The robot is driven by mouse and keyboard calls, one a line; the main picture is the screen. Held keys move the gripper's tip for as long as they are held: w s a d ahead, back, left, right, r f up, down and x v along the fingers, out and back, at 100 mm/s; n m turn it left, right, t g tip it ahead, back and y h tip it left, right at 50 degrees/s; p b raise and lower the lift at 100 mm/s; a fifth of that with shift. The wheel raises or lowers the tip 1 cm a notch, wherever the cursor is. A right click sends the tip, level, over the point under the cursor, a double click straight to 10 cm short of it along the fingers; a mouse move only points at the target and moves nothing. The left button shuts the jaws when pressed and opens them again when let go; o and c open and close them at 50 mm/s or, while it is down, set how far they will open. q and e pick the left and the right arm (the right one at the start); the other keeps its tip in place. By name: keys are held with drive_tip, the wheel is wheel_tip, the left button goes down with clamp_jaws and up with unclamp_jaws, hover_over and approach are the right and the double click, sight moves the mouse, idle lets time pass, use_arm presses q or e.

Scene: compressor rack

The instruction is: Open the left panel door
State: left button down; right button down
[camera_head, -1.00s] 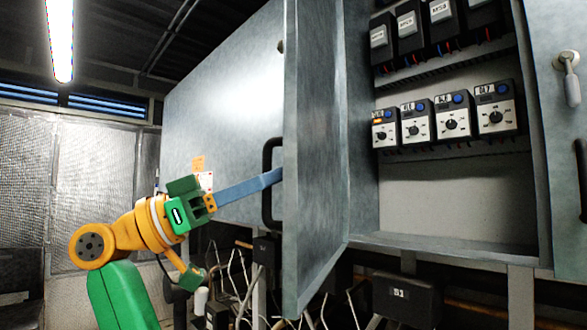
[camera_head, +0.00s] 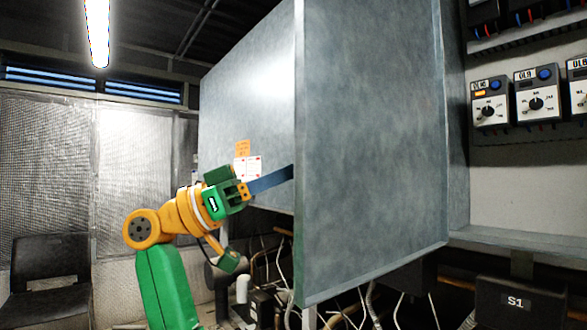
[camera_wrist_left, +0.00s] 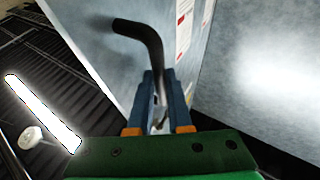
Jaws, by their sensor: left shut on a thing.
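The left panel door (camera_head: 370,150) is grey metal and stands well open, swung out from the cabinet, with its inner face toward the head camera. My left gripper (camera_wrist_left: 160,78) is shut on the black door handle (camera_wrist_left: 150,40) on the door's outer side. The bar of the handle passes between the two blue fingers. In the head view my left arm reaches in from the left and the fingertips and handle are hidden behind the door's edge. My right gripper is not in view.
The open cabinet interior (camera_head: 550,190) shows dial relays (camera_head: 537,103) at the right. A grey cabinet side with paper labels (camera_head: 247,166) stands behind my left arm. Pipes and cables run below the door. A black chair (camera_head: 50,278) stands at the far left.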

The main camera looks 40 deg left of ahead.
use_arm(q)
drive_tip(key=c, duration=1.2)
unclamp_jaws()
drive_tip(key=shift+o, duration=0.4)
drive_tip(key=shift+w+d, duration=0.15)
drive_tip(key=shift+d, duration=0.05)
drive_tip(key=b+v, duration=0.1)
drive_tip(key=v, duration=0.6)
drive_tip(key=shift+b, duration=0.35)
